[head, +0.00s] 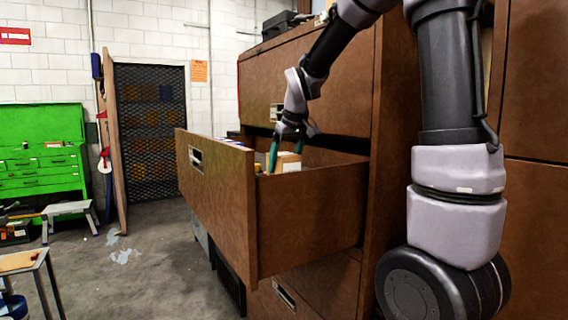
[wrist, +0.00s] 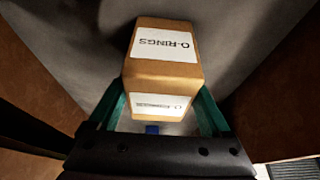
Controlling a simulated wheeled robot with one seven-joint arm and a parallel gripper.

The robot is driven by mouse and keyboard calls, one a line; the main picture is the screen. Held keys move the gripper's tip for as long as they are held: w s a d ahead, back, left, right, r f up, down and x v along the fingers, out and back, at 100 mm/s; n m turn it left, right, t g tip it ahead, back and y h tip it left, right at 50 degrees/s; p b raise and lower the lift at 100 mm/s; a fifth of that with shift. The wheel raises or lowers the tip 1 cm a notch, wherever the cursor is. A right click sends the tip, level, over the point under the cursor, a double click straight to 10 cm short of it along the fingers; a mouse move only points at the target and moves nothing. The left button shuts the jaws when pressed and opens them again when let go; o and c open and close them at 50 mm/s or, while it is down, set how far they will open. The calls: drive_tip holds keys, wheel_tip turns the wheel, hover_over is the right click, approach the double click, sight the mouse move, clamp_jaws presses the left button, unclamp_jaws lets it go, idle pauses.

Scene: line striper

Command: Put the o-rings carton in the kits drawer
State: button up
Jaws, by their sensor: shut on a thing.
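The o-rings carton (wrist: 162,75) is a tan box with white labels reading "O-RINGS" in the wrist view. My gripper (wrist: 162,104) has its teal fingers shut on the carton's two sides. In the head view my gripper (head: 285,155) reaches down into an open brown drawer (head: 310,215), with the carton (head: 288,161) showing just above its side wall. The drawer is pulled well out of the brown cabinet. No drawer label is readable.
The brown cabinet (head: 315,75) has more drawers above and below. Some pale items (head: 225,141) show behind the drawer's front edge. A green tool chest (head: 40,160), a mesh door (head: 150,130) and a small stool (head: 70,210) stand at left. The floor (head: 150,260) between is mostly clear.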

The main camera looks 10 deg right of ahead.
drive_tip(key=shift+f, duration=0.1)
drive_tip(key=o, duration=1.6)
drive_tip(key=shift+c, duration=0.2)
drive_tip(key=v, duration=1.2)
drive_tip(key=s+d+f+m+t, duration=0.1)
drive_tip(key=s+m, duration=0.3)
drive_tip(key=s, duration=0.5)
drive_tip(key=s+d+f+m+t, duration=0.2)
drive_tip(key=s+d+f+m, duration=0.1)
drive_tip(key=s, duration=0.6)
drive_tip(key=shift+s+d+f+m+y, duration=0.25)
drive_tip(key=shift+s+f+m+y, duration=0.05)
drive_tip(key=shift+s+f+m, duration=0.1)
